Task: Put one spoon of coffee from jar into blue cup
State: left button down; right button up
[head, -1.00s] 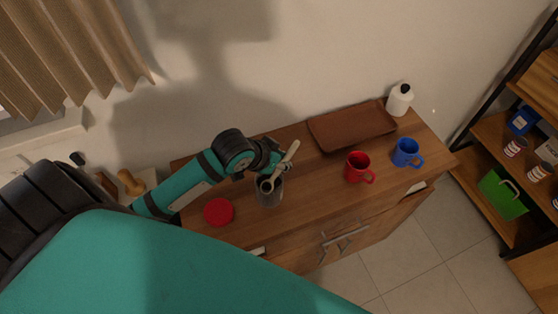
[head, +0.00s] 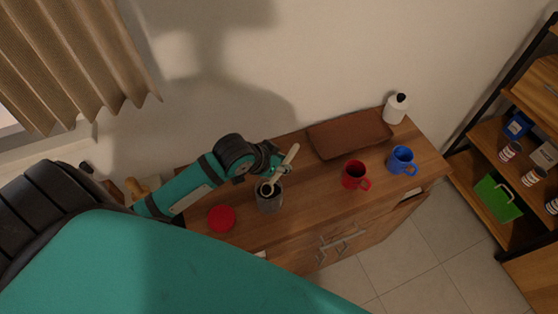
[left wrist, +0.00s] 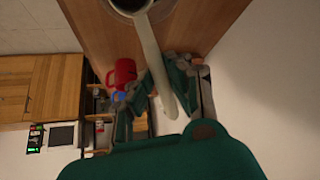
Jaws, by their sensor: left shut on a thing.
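My left gripper (head: 279,165) is shut on the handle of a pale wooden spoon (head: 290,156). The spoon is tilted, its bowl end down at the mouth of a dark grey jar (head: 270,202) on the cabinet top. In the left wrist view the spoon (left wrist: 152,52) runs between the fingers (left wrist: 155,88) up to the jar (left wrist: 130,5). I cannot tell whether the bowl holds coffee. The blue cup (head: 401,161) stands upright at the right, and shows partly behind the red cup in the left wrist view (left wrist: 117,96). My right gripper is out of view.
A red cup (head: 353,176) stands between the jar and the blue cup. A red lid (head: 221,218) lies left of the jar. A brown tray (head: 348,135) and white bottle (head: 395,109) are along the wall. The wood between jar and red cup is clear.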

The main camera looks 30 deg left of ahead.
aim_at(283, 163)
pick_arm(q)
jog(key=shift+r, duration=0.1)
jog(key=shift+r+p, duration=0.3)
jog(key=shift+r, duration=1.25)
jog(key=shift+w+r+g+y, duration=0.1)
jog(key=shift+r+g+y, duration=0.1)
jog(key=shift+g, duration=0.35)
jog(key=shift+w+r+g+y, duration=0.1)
jog(key=shift+r+g+y, duration=0.1)
jog(key=shift+g, duration=0.35)
jog(key=g+y, duration=0.1)
jog(key=g, duration=0.1)
jog(key=shift+g, duration=0.4)
jog(key=shift+s+g, duration=0.1)
jog(key=shift+g, duration=0.2)
jog(key=shift+s+r, duration=0.1)
jog(key=shift+s, duration=0.05)
